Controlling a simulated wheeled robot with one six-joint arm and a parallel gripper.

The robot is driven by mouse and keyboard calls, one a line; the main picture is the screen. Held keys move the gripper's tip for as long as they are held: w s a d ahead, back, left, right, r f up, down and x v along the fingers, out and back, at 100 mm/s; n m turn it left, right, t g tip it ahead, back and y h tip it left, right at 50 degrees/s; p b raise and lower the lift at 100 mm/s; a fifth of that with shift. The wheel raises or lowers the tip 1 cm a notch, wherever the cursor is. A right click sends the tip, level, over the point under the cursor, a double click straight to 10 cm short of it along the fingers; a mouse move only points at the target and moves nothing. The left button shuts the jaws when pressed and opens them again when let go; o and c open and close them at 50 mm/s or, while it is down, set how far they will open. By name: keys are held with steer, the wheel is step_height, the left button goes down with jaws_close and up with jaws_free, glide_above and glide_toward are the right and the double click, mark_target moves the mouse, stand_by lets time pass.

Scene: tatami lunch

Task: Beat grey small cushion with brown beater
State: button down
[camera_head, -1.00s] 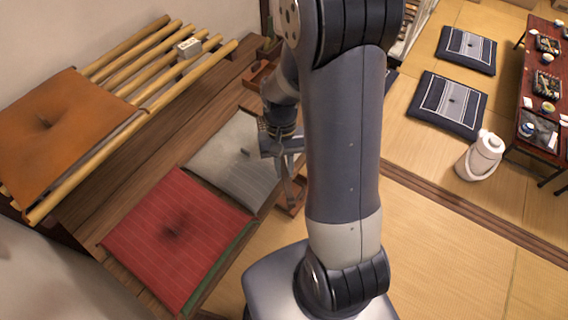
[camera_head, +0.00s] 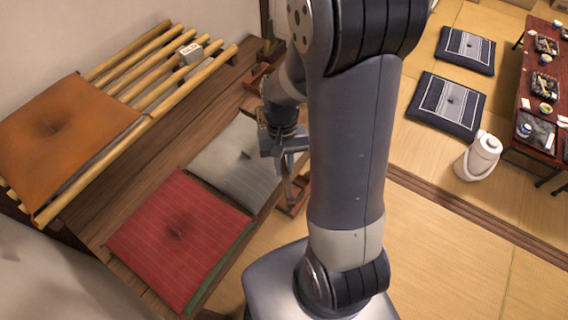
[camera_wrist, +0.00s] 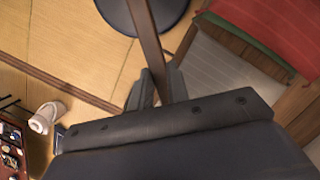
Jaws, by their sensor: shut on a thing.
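The grey small cushion (camera_head: 232,170) lies on the wooden bench, right behind the red cushion; its pale striped cover also shows in the wrist view (camera_wrist: 215,68). My gripper (camera_head: 288,152) is just right of the grey cushion's far right edge. In the wrist view my gripper (camera_wrist: 158,88) is shut on the brown beater (camera_wrist: 147,32), whose flat brown shaft runs away from the fingers. Part of the beater (camera_head: 288,190) shows below my gripper beside the cushion. Its head is hard to make out, and I see no clear contact with the cushion.
A red cushion (camera_head: 178,232) with a green one (camera_head: 217,267) under it lies nearer on the bench (camera_head: 125,185). An orange cushion (camera_head: 55,128) rests on a bamboo rack (camera_head: 170,75). A white pot (camera_head: 478,158) and dark floor cushions (camera_head: 446,105) are on the tatami at right.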

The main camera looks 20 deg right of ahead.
step_height(320, 180, down, 9)
steer(key=w+g+b, duration=0.1)
steer(key=g+b, duration=0.1)
steer(key=b, duration=0.3)
steer(key=r+p, duration=0.2)
steer(key=r, duration=0.1)
steer(key=r+t+p, duration=0.1)
steer(key=r, duration=0.2)
steer(key=s+r+t+p, duration=0.1)
steer(key=r+p, duration=0.1)
steer(key=r, duration=0.1)
steer(key=shift+r+p, duration=0.1)
steer(key=shift+p, duration=0.2)
